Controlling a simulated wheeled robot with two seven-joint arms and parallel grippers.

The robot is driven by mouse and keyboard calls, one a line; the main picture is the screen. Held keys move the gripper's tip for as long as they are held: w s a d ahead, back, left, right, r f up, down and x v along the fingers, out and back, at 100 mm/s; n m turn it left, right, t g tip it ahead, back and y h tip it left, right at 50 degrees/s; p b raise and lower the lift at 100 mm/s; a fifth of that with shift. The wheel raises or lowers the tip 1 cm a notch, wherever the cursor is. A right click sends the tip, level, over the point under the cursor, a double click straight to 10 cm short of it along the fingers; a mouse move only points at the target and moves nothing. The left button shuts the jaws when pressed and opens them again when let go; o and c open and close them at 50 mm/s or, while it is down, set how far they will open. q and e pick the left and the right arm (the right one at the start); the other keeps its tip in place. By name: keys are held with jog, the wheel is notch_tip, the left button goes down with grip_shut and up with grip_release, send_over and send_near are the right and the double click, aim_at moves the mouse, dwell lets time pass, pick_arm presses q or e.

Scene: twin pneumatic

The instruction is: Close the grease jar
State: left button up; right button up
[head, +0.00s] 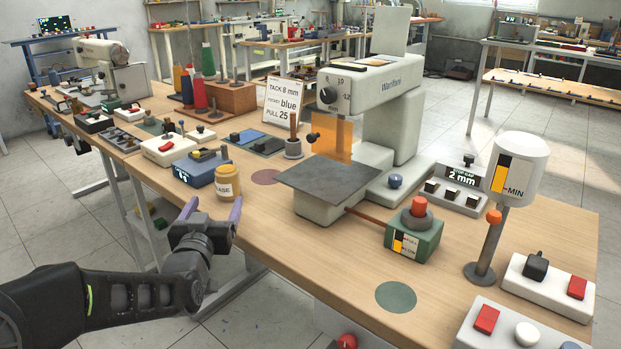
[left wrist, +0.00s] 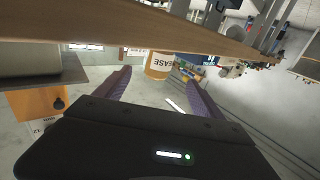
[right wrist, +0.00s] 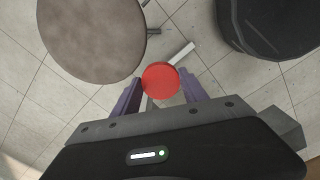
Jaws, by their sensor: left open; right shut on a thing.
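The grease jar (head: 228,184) is amber with a pale label and stands upright near the table's left front edge; whether its top is covered is too small to tell. My left gripper (head: 212,207) is open and empty, just in front of the jar. In the left wrist view the jar (left wrist: 159,66) shows between and beyond the spread fingers. My right gripper (right wrist: 160,80) is shut on a red round disc (right wrist: 161,77), with floor below it. I cannot tell if the disc is the jar's lid. The right gripper is not clearly visible in the head view.
A blue box (head: 196,170) stands close behind the jar. The grey-topped machine (head: 335,181) and a green box with a red knob (head: 413,238) are to the right. A pink spot (head: 265,177) and a green spot (head: 396,297) mark bare tabletop (head: 300,250).

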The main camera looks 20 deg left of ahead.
aim_at(224, 187)
pick_arm(q)
jog(key=x, duration=0.6)
pick_arm(e)
jog(key=shift+f, duration=0.2)
pick_arm(q)
jog(key=shift+b+x, duration=0.4)
jog(key=shift+x, duration=2.2)
pick_arm(e)
jog(key=shift+f, duration=0.25)
pick_arm(q)
jog(key=shift+d, duration=0.15)
jog(key=shift+c, duration=0.6)
jog(key=shift+r, duration=0.1)
jog(key=c, duration=1.6)
jog(key=shift+r, duration=0.1)
